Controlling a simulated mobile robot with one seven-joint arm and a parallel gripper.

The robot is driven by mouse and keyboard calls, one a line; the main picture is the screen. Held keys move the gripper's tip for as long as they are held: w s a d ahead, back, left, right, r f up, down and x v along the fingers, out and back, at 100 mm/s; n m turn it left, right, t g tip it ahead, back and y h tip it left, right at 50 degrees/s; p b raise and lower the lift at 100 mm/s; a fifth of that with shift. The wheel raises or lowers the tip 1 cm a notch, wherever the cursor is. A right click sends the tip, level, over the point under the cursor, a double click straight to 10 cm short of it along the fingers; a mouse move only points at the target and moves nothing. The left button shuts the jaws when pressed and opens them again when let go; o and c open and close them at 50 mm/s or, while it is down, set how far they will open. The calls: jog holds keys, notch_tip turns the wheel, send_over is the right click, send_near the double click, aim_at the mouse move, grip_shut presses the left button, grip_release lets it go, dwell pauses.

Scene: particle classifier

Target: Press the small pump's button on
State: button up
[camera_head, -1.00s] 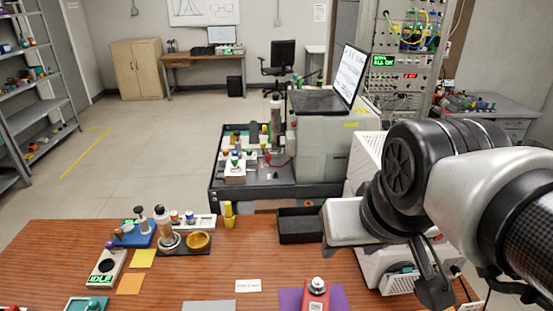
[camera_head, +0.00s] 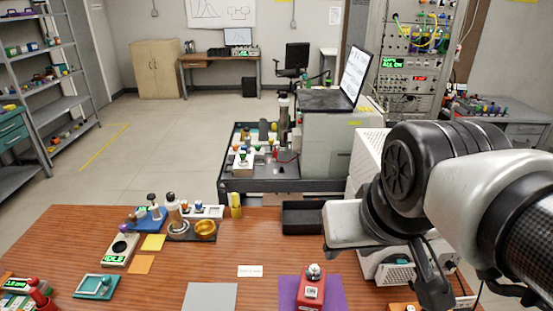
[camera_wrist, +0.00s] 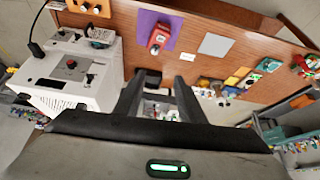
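I cannot tell for sure which device is the small pump. A red device (camera_head: 311,291) with a pale round knob on top sits on a purple mat (camera_head: 334,292) at the table's front edge. In the wrist view the red device (camera_wrist: 159,38) lies beyond my fingertips. A white box (camera_wrist: 66,79) with a red round button on its panel (camera_wrist: 71,64) is left of my fingers there. My gripper (camera_wrist: 159,82) has its two dark fingers apart, with nothing between them. It touches neither device. In the head view my arm hides part of the table's right side.
The wooden table (camera_head: 168,285) holds a grey mat (camera_head: 211,297), a black tray (camera_head: 302,217), a device reading IDLE (camera_head: 120,249) and a teal device (camera_head: 96,286). A black cart (camera_head: 235,186) with a large grey instrument stands behind. Open floor lies at the left.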

grip_shut()
dwell(1.4)
